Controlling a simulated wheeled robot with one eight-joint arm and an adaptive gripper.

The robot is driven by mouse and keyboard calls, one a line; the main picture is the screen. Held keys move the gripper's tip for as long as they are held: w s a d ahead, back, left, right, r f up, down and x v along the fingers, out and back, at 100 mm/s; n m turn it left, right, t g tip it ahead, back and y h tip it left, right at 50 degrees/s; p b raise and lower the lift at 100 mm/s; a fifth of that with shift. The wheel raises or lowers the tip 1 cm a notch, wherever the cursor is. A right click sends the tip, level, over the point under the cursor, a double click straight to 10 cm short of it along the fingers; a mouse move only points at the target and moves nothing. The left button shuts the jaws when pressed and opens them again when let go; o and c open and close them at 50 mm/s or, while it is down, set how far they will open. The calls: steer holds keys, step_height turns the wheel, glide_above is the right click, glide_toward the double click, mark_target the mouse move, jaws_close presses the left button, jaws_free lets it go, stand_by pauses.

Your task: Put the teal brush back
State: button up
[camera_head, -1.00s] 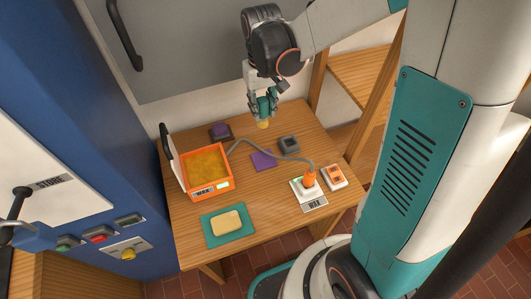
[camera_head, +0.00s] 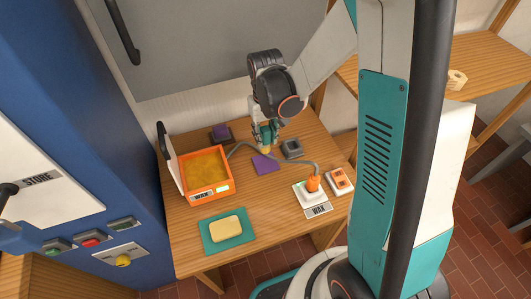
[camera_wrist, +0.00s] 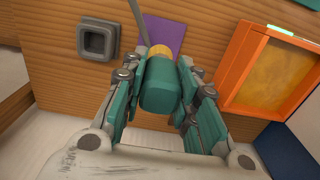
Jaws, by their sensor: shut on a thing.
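My gripper (camera_head: 266,133) is shut on the teal brush (camera_wrist: 160,86), a teal cylinder with a yellow end. In the wrist view the brush sits between the two fingers (camera_wrist: 161,92), its yellow end pointing toward the table. In the head view the yellow end shows below the fingers, over the back of the table near a purple square (camera_head: 265,164). I cannot tell whether it touches the table. A grey square holder with a hollow (camera_head: 292,149) stands just right of the brush; it shows empty in the wrist view (camera_wrist: 97,40).
An orange tray of yellow wax (camera_head: 231,187) with a raised lid stands left. A dark holder with a purple block (camera_head: 220,133) is behind it. A teal mat (camera_head: 209,241) bears a yellow block (camera_head: 226,229). An orange plug on a white base (camera_head: 311,187) trails a grey cable (camera_head: 285,160).

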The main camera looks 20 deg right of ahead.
mark_target(266, 149)
steer(key=shift+f+b, duration=1.15)
steer(key=shift+f, duration=2.3)
steer(key=shift+f, duration=0.1)
steer(key=shift+f, duration=0.15)
steer(key=o, duration=1.1)
steer(key=shift+c, duration=0.2)
